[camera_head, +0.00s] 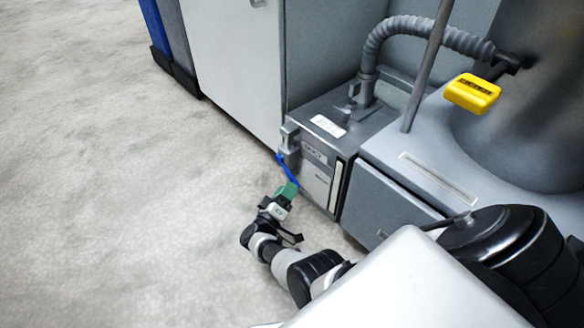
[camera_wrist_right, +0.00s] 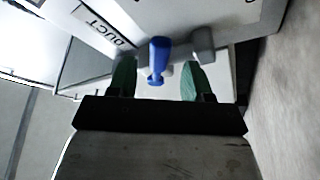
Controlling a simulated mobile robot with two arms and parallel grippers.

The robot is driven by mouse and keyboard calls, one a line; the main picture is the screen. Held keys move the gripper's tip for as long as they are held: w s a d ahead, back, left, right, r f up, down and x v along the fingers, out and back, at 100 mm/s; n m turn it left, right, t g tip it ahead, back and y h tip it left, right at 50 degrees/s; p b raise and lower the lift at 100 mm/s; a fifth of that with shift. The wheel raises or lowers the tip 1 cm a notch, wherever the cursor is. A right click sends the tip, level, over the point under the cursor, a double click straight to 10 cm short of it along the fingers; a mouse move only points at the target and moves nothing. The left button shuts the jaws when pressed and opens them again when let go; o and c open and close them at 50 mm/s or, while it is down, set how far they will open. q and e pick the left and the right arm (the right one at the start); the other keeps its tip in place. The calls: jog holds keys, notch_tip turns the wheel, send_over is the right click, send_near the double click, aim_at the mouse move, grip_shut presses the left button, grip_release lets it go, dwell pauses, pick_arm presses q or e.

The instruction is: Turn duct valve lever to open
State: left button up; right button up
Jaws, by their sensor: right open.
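The duct valve lever is a blue handle (camera_head: 287,169) on the left side of the grey box labelled DUCT (camera_head: 318,152). In the head view it slants down and to the right from its pivot. My right gripper (camera_head: 288,190) is at the lever's lower end. In the right wrist view the lever (camera_wrist_right: 158,58) lies between the two green fingers of my right gripper (camera_wrist_right: 158,82), with a gap on each side. The fingers are open and do not appear to touch it. My left gripper is not in view.
A ribbed grey hose (camera_head: 425,32) rises from the box top. A white cabinet (camera_head: 235,65) stands to its left, and a grey machine with a yellow block (camera_head: 472,93) to its right. The carpeted floor (camera_head: 110,190) at left is clear.

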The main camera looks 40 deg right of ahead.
jog(key=v, duration=0.6)
jog(key=shift+s+a, duration=0.15)
jog(key=shift+a, duration=0.15)
